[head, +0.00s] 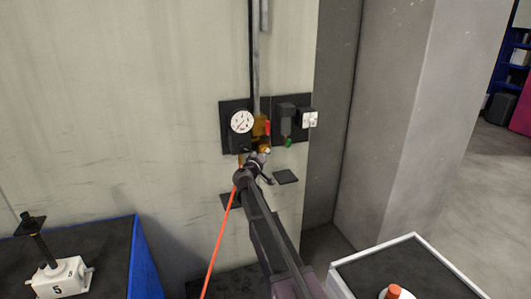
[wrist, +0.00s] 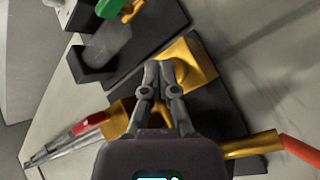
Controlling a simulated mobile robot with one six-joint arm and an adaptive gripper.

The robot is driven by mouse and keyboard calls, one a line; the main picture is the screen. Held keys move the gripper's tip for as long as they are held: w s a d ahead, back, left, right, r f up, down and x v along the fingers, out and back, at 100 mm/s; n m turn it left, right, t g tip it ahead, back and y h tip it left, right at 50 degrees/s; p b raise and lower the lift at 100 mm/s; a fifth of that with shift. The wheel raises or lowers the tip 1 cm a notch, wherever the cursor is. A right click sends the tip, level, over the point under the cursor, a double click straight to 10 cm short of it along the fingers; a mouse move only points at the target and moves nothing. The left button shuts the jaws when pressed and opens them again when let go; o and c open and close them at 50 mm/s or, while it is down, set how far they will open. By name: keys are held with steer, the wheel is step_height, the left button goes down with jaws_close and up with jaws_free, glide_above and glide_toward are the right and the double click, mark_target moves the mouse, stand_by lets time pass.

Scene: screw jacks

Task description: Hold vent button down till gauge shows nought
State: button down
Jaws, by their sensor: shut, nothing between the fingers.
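A round white gauge (head: 241,122) sits on a dark wall plate; its dark needle is too small to read. Beside it is brass valve work (head: 259,129) with a red part (head: 267,127), also in the wrist view (wrist: 90,124). I cannot make out for certain which part is the vent button. My gripper (head: 264,153) is shut and empty, just below the brass work. In the wrist view its fingertips (wrist: 166,68) are together in front of a brass block (wrist: 196,66); I cannot tell whether they touch it. The gauge face does not show in the wrist view.
A second plate at right holds a clear-bowled unit with a green part (head: 289,142) and a white box (head: 308,118). An orange hose (head: 222,240) hangs below. A jack marked 5 (head: 60,277) stands on a bench at left; a white-rimmed table (head: 385,246) is at right.

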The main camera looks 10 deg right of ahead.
steer(key=shift+s, duration=0.1)
steer(key=shift+s+d, duration=0.2)
steer(key=shift+s, duration=0.6)
steer(key=shift+s, duration=0.1)
steer(key=s, duration=0.2)
steer(key=s+d, duration=0.1)
steer(key=s, duration=0.1)
steer(key=shift+s, duration=0.35)
stand_by(0.4)
